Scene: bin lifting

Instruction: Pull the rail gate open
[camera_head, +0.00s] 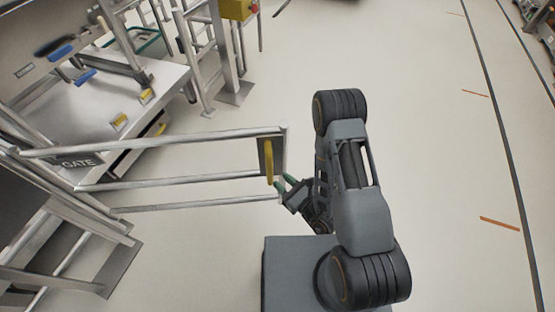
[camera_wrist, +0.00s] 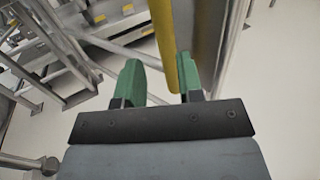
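The rail gate (camera_head: 200,178) is a set of silver horizontal rails reaching right from a frame at the left to an end post. A dark "GATE" sign (camera_head: 78,162) hangs near its left end. A yellow handle (camera_head: 269,160) is on a plate at the gate's free end. My gripper (camera_head: 285,184) is beside the handle's lower end, its green fingers apart. In the wrist view, the yellow handle (camera_wrist: 165,45) shows between the finger lines, close to the right finger and with a clear gap to the left finger. Contact cannot be told.
A metal workbench (camera_head: 150,85) with blue and yellow parts stands behind the gate at the left. A post with a yellow box (camera_head: 236,9) stands at the upper middle. The pale floor (camera_head: 440,170) at the right is clear, with a dark line and orange marks.

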